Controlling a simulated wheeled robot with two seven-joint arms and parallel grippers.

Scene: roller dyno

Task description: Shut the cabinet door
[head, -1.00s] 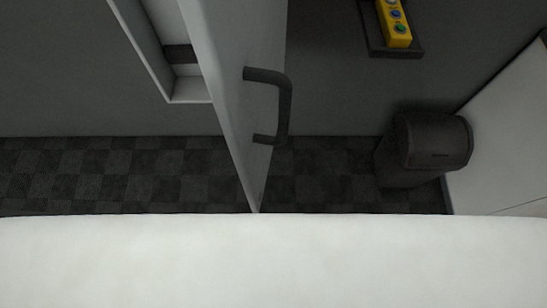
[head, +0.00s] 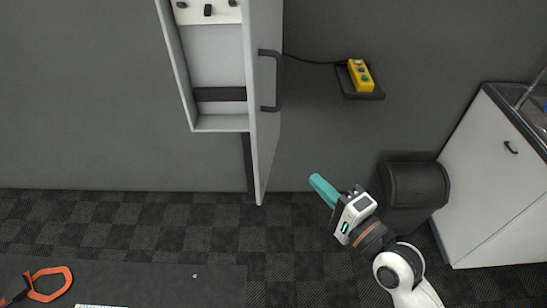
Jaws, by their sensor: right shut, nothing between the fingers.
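The cabinet (head: 219,124) is a shallow grey box on the wall, with its inside showing. Its door (head: 264,135) stands open, swung out from the cabinet's right side and seen nearly edge-on. A dark handle (head: 277,82) sits on the door's right-hand face. My right gripper (head: 317,184) has teal fingers, is shut and empty, and is to the right of the door's lower end, apart from it. My left gripper is not in view.
A yellow button box (head: 361,75) sits on a small dark shelf (head: 361,96) to the right of the door. A dark bin (head: 416,183) and a white counter unit (head: 495,170) stand at the right. An orange-handled tool (head: 47,284) lies at the lower left on a dark surface (head: 180,282).

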